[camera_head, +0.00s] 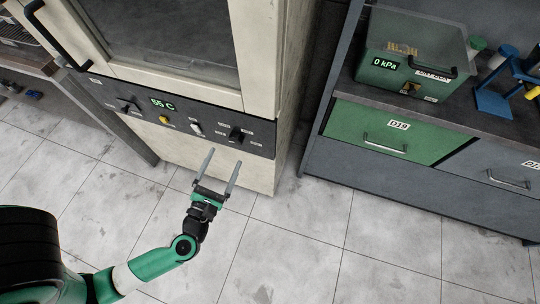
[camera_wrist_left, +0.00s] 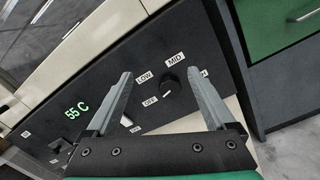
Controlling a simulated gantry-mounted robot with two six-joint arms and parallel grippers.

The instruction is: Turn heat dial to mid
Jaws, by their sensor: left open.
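The heat dial (camera_head: 236,134) is a black knob on the dark control panel (camera_head: 268,149) of the cream oven. It shows more clearly in the left wrist view (camera_wrist_left: 169,83), among the labels OFF, LOW and MID; a further label at right is partly hidden by a finger. My left gripper (camera_head: 225,157) is open and empty, just in front of the panel and apart from the dial. In the wrist view the dial appears between the two fingers. My right gripper is not in view.
The panel also has a green 55 C display (camera_head: 163,104), a yellow button (camera_head: 164,120) and a white switch (camera_head: 196,128). A grey cabinet with a green D19 drawer (camera_head: 385,135) stands at right, bearing a green 0 kPa box (camera_head: 408,72). The tiled floor between is clear.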

